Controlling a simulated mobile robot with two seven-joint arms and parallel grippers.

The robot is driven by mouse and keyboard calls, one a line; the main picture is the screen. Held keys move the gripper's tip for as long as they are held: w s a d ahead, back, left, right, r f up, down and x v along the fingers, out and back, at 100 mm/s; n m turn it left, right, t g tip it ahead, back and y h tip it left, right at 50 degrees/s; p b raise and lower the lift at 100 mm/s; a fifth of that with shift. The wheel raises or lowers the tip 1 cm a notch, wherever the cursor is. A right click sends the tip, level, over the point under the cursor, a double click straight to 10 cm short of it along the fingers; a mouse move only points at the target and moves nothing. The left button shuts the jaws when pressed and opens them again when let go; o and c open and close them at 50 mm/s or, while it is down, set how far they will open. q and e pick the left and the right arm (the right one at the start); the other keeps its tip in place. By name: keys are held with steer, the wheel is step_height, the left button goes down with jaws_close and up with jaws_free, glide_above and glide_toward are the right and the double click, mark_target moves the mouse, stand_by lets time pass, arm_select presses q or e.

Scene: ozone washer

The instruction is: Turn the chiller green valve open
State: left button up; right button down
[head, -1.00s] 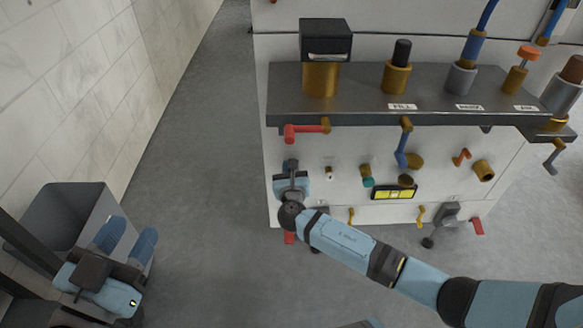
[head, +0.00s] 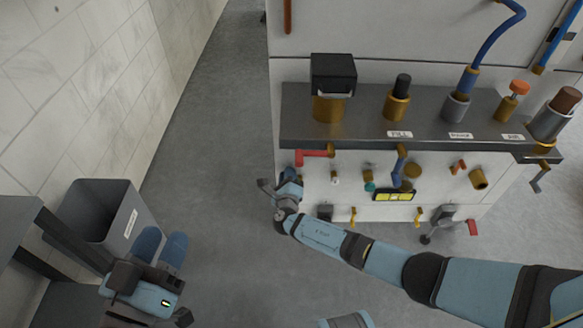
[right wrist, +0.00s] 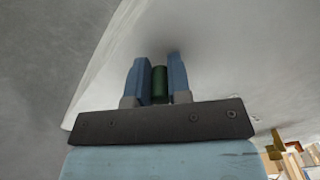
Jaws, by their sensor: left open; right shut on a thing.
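The dark green valve handle (right wrist: 160,84) shows in the right wrist view as a short cylinder between the two blue fingers of my right gripper (right wrist: 157,76). The gripper is shut on it. In the head view, my right gripper (head: 289,180) is at the left edge of the machine's front panel, just below a red lever; the green handle is hidden there by the gripper and wrist. My left gripper (head: 160,247) is open and empty at the lower left, away from the machine, near a grey bin. How far the valve is turned cannot be told.
The red lever (head: 315,155) is close above my right gripper. A blue lever (head: 399,165), a yellow display (head: 394,195) and several brass fittings are further right. A dark shelf (head: 360,128) juts out above. The grey bin (head: 92,225) stands left; the floor between is clear.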

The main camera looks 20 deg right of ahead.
steer(key=shift+w+a+f+n+p, duration=0.1)
steer(key=shift+n+p, duration=0.1)
steer(key=shift+n, duration=0.25)
steer(key=shift+w+a+f+n+p, duration=0.1)
steer(key=shift+n+p, duration=0.1)
steer(key=shift+n, duration=0.25)
arm_select(q)
steer(key=shift+s+a+r+t+p, duration=0.15)
steer(key=shift+r+t+p, duration=0.45)
steer(key=shift+r, duration=1)
arm_select(e)
steer(key=shift+w+a+f+n, duration=0.1)
steer(key=shift+f+n, duration=0.5)
steer(key=shift+n, duration=0.65)
steer(key=shift+a+f+n, duration=0.15)
steer(key=shift+f+n, duration=0.4)
steer(key=shift+n, duration=0.65)
steer(key=shift+w+a+f+n, duration=0.1)
steer(key=shift+f+n, duration=0.5)
steer(key=shift+n, duration=0.65)
steer(key=c, duration=1.1)
jaws_free()
steer(key=shift+s+a+f, duration=0.1)
arm_select(q)
steer(key=shift+r, duration=0.1)
arm_select(e)
steer(key=shift+s, duration=0.1)
